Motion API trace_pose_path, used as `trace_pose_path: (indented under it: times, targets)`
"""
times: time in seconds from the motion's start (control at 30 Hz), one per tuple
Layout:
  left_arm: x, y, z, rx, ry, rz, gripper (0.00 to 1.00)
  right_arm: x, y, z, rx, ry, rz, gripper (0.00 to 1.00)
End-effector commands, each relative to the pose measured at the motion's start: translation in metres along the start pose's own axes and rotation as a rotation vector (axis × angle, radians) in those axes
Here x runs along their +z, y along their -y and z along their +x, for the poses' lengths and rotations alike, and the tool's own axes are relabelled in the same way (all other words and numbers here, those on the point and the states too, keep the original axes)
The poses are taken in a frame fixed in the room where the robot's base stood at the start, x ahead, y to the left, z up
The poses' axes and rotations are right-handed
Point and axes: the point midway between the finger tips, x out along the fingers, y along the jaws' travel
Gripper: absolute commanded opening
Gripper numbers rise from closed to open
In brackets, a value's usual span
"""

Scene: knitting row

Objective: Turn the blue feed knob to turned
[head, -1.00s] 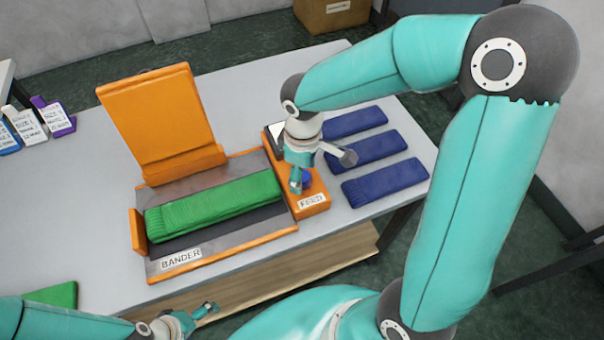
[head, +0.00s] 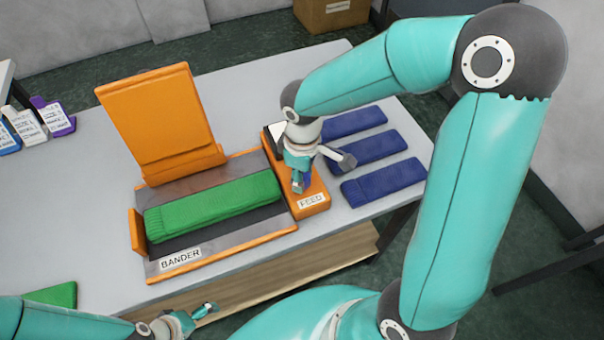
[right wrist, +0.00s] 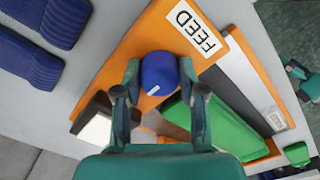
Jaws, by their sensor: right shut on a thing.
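The blue feed knob (right wrist: 159,73) sits on the orange feed block (head: 313,207) at the right end of the bander (head: 165,268). In the right wrist view the knob has a short white mark and lies between my right gripper's fingers (right wrist: 160,80). My right gripper (head: 300,188) is shut on the knob from above. In the head view its fingers hide most of the knob. My left gripper (head: 208,310) is at the bottom of the head view, near the table's front edge and away from the knob. Its finger opening is too small to judge.
A folded green knit piece (head: 215,205) lies on the bander bed, below a raised orange lid (head: 160,120). Several blue knit pieces (head: 383,183) lie right of the feed block. Labelled tags (head: 30,125) stand at the far left. The table's left middle is clear.

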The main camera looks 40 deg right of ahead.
Motion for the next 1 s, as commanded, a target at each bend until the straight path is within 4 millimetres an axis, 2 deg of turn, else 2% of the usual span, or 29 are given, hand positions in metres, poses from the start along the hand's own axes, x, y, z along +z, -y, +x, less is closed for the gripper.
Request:
trace_pose_path:
  times: [0.37, 1.0]
  targets:
    - [0.000, 0.006, 0.016, 0.000, 0.000, 0.000, 0.97, -0.001, -0.001, 0.003, 0.001, -0.002, 0.137, 0.05]
    - [0.000, 0.021, 0.059, 0.000, 0.000, 0.000, 0.97, -0.001, -0.001, 0.003, 0.001, -0.005, 0.714, 0.05]
